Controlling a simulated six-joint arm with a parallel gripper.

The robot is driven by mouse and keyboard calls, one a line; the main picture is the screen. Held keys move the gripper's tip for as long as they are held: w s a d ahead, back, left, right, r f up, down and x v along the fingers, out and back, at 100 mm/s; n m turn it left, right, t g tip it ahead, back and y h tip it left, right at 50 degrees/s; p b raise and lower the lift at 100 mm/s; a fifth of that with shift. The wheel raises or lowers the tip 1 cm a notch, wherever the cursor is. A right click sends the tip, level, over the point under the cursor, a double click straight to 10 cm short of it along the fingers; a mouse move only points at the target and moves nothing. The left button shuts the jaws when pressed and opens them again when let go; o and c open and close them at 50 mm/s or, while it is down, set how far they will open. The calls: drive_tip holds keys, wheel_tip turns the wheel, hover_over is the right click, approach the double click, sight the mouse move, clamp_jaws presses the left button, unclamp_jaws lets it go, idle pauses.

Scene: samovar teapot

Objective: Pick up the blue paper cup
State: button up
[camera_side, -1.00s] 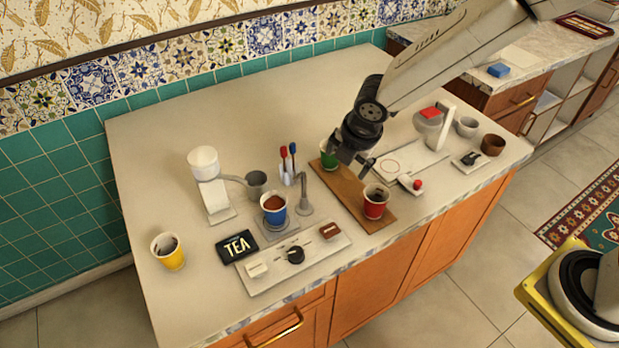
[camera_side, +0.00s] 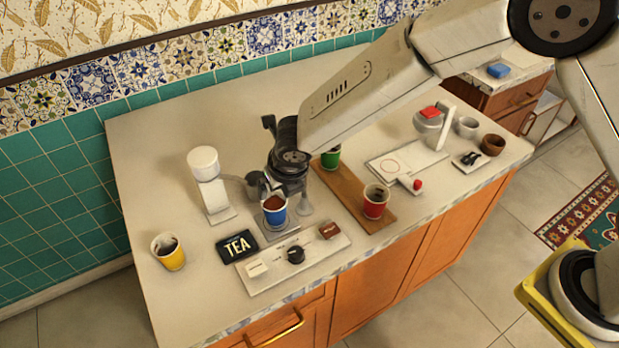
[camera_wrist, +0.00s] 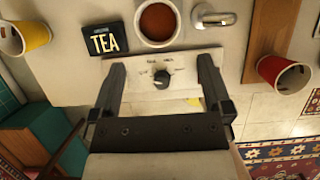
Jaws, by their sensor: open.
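The blue paper cup (camera_side: 274,216) stands upright on a small grey-blue plate (camera_side: 264,237) in front of the white dispenser, with brown-red liquid inside. In the wrist view, the cup (camera_wrist: 158,22) shows from above at the top edge, its white rim around the liquid. My gripper (camera_side: 266,191) is at the cup's back side in the side view, close to its rim. In the wrist view, my gripper (camera_wrist: 162,68) has its two fingers spread wide with nothing between them, and the cup lies beyond the fingertips. I cannot tell whether a finger touches the cup.
A control panel with a black knob (camera_side: 296,254) lies in front of the cup, and a TEA sign (camera_side: 237,246) to its left. A red cup (camera_side: 375,201) and a green cup (camera_side: 330,157) stand on a wooden board. A yellow cup (camera_side: 168,252) stands far left.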

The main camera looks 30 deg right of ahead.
approach(273, 205)
drive_tip(key=shift+f, duration=1.05)
drive_tip(key=shift+w+f, duration=0.2)
drive_tip(key=shift+f, duration=0.1)
drive_tip(key=shift+a+x, duration=0.15)
drive_tip(key=shift+x, duration=1.1)
drive_tip(key=shift+a+x, duration=0.1)
drive_tip(key=shift+x, duration=1.2)
drive_tip(key=c, duration=0.6)
